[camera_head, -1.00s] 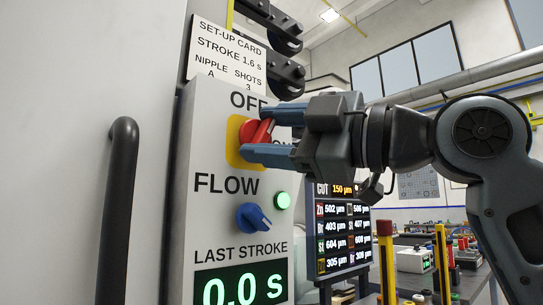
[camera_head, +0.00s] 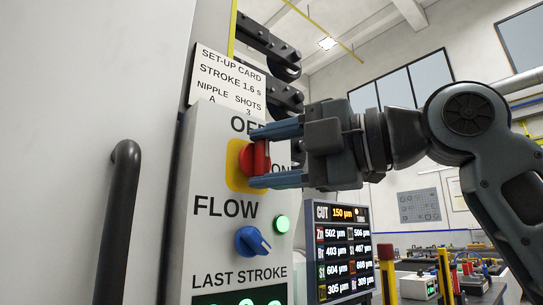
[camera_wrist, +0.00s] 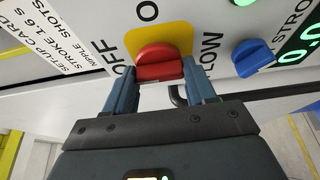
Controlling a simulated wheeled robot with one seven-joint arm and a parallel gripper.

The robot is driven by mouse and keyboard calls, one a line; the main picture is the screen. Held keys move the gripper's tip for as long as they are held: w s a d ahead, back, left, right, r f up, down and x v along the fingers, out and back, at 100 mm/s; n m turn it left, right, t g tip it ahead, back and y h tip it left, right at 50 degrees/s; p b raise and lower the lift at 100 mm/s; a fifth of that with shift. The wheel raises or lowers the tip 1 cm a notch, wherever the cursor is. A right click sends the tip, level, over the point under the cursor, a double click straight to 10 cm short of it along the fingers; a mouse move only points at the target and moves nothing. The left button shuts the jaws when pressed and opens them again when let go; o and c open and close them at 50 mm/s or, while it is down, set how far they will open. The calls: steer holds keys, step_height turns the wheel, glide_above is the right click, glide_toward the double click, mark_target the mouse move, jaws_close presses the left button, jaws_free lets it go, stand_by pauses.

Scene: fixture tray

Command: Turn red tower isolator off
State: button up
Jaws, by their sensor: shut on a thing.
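The red isolator handle (camera_head: 256,157) sits on a yellow plate (camera_head: 234,172) on the grey control panel. In the head view it stands nearly upright, in line with the OFF label (camera_head: 241,124) above it. The ON label (camera_head: 281,169) is at its right. My gripper (camera_head: 262,157) is shut on the handle, one finger above and one below. In the wrist view the handle (camera_wrist: 158,67) lies between my two fingers, with the OFF label on the left. The upper finger partly covers the OFF label in the head view.
Below is a blue FLOW knob (camera_head: 252,241), with a lit green lamp (camera_head: 282,224) beside it. A set-up card (camera_head: 229,78) is above. A black bar handle (camera_head: 119,220) stands left. A readings screen (camera_head: 343,252) and yellow posts (camera_head: 445,275) are right.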

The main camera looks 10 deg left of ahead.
steer(key=shift+f, duration=0.1)
steer(key=o, duration=1)
steer(key=shift+o, duration=0.2)
steer(key=v, duration=0.7)
steer(key=shift+s+d, duration=0.15)
steer(key=shift+d, duration=0.2)
